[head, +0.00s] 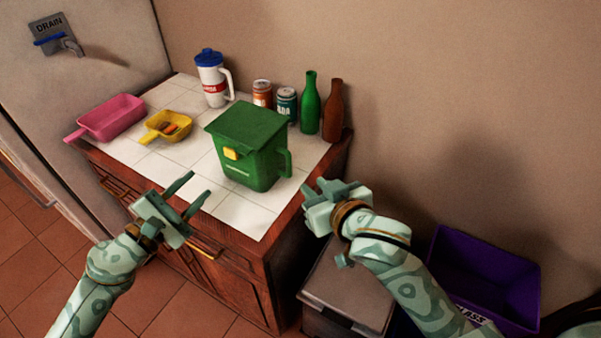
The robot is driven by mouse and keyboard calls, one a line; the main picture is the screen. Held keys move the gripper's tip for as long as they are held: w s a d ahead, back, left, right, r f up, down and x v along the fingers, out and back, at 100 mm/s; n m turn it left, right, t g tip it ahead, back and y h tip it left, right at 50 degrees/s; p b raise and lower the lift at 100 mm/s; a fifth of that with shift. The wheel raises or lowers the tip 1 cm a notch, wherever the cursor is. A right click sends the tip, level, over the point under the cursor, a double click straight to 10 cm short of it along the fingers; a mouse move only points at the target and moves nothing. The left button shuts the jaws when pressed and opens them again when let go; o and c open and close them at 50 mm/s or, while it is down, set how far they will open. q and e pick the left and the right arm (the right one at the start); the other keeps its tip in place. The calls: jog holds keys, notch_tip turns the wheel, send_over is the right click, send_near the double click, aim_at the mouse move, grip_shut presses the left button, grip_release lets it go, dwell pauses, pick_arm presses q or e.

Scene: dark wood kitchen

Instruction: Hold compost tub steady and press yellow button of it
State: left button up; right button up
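The green compost tub (250,151) stands upright on the white tiled counter, with its lid shut. Its yellow button (231,154) is on the front, just below the lid, and a green handle (285,162) sticks out at its right. My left gripper (193,192) is open and empty in front of the counter edge, lower left of the tub and apart from it. My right gripper (320,188) is to the right of the tub, near the counter's right edge, apart from the handle. Its fingers are seen at an angle, so its opening is unclear.
A pink scoop (112,118) and a yellow scoop (167,126) with scraps lie left of the tub. A white jug (213,82), cans (286,103), a green bottle (310,104) and a brown bottle (333,110) stand behind. A purple bin (484,272) is at lower right.

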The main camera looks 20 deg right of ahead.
aim_at(290, 166)
jog(key=x, duration=1.3)
jog(key=shift+w, duration=0.1)
jog(key=shift+a, duration=0.1)
grip_shut()
pick_arm(q)
grip_shut()
pick_arm(e)
jog(key=shift+f, duration=0.1)
dwell(0.8)
